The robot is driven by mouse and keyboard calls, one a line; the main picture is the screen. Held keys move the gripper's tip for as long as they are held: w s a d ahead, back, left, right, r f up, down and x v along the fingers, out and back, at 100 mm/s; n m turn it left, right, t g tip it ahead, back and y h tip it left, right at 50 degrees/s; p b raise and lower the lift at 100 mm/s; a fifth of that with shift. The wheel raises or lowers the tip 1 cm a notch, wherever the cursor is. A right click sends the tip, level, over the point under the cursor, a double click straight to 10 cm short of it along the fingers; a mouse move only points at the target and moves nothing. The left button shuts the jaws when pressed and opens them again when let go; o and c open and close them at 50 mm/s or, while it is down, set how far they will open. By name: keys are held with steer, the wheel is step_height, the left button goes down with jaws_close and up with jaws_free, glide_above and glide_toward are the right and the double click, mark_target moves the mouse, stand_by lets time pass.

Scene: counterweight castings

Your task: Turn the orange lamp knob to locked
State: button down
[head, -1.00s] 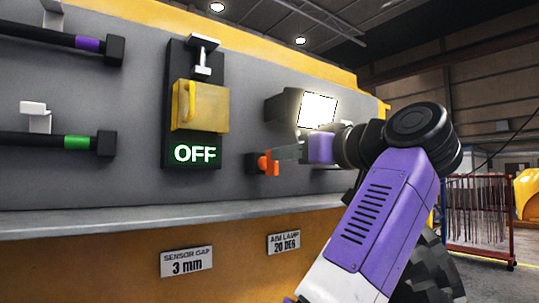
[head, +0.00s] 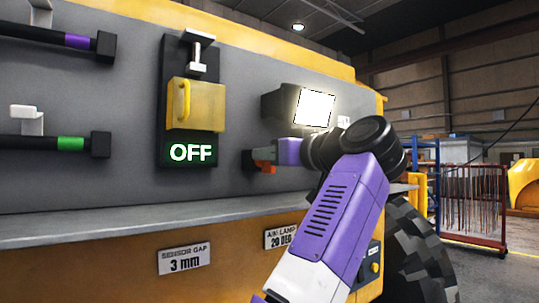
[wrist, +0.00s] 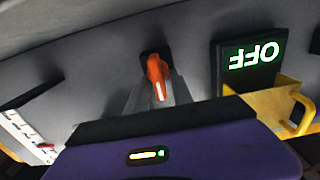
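The orange lamp knob (head: 263,160) sticks out of a black mount on the grey panel, left of and below the lit lamp (head: 315,107). In the wrist view the knob (wrist: 157,75) shows a white line running along its length. My gripper (head: 268,156) is at the knob and hides part of it in the head view. In the wrist view, the grey fingers of my gripper (wrist: 158,88) lie close on both sides of the knob. Whether they press on it I cannot tell. No locked marking is legible.
Left of the knob are a yellow cover (head: 196,104) and a green OFF sign (head: 191,152). A grey ledge (head: 150,220) runs below the panel, above plates reading SENSOR GAP 3 mm (head: 185,258) and AIM LAMP 20 DEG (head: 282,237). Horizontal bars (head: 45,142) are at far left.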

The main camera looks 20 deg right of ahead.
stand_by(0.3)
steer(key=shift+d+f+m+b, duration=0.2)
steer(key=shift+m+b, duration=0.45)
steer(key=shift+m, duration=0.45)
steer(key=m, duration=0.3)
steer(key=shift+w+d+r+m, duration=0.1)
steer(key=shift+d+m, duration=0.05)
steer(key=shift+m, duration=0.15)
steer(key=m, duration=0.2)
steer(key=shift+d+m, duration=0.1)
steer(key=shift+m, duration=0.2)
steer(key=m, duration=0.5)
steer(key=shift+d+f+p, duration=0.2)
steer(key=shift+f+p, duration=0.1)
steer(key=shift+w+f+m, duration=0.1)
steer(key=shift+f+m, duration=0.05)
steer(key=shift+m, duration=0.95)
steer(key=shift+f+m, duration=0.15)
steer(key=shift+m, duration=0.95)
steer(key=shift+d, duration=0.1)
